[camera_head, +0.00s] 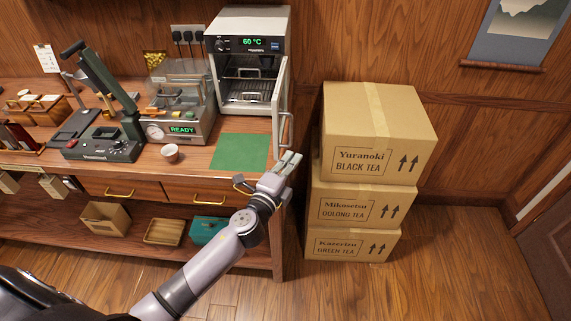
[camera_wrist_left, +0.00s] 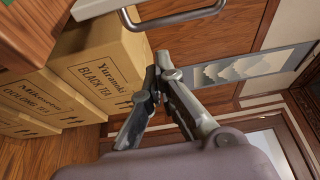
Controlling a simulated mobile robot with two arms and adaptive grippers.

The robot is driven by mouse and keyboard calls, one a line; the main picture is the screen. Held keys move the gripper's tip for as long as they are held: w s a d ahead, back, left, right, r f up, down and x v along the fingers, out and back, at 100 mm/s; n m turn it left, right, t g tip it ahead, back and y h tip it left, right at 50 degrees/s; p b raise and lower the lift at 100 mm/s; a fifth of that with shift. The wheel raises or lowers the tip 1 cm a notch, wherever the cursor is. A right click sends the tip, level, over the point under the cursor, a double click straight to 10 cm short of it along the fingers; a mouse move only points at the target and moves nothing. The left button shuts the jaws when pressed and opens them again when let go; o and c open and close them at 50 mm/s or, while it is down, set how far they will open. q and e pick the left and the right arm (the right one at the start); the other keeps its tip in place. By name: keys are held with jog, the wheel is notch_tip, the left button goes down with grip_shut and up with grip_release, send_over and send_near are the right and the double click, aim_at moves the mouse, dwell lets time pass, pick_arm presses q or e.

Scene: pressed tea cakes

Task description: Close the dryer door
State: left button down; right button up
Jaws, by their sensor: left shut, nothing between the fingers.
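The dryer (camera_head: 249,20) is a white box with a 60 °C display at the back of the counter. Its interior with racks shows. Its door (camera_head: 280,97) stands open, swung out toward me on the right side, with a metal handle (camera_head: 286,131). In the left wrist view the door handle (camera_wrist_left: 178,17) shows at the top, beyond the fingertips. My left gripper (camera_head: 291,158) is shut and empty, just below the door handle in the head view, at the counter's right edge. Whether it touches the handle I cannot tell. My right gripper is not in view.
Stacked tea cartons (camera_head: 372,135) stand right of the counter, close to the door and gripper. A green mat (camera_head: 240,152) lies bare before the dryer. A small cup (camera_head: 170,152), a READY machine (camera_head: 181,115) and a lever press (camera_head: 100,148) stand left of it.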

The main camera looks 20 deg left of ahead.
aim_at(290, 140)
pick_arm(q)
jog(key=w+a, duration=0.1)
jog(key=w, duration=0.1)
jog(key=w+a, duration=0.2)
jog(key=shift+w+a+p, duration=0.15)
jog(key=shift+a+p, duration=0.1)
jog(key=shift+p, duration=0.15)
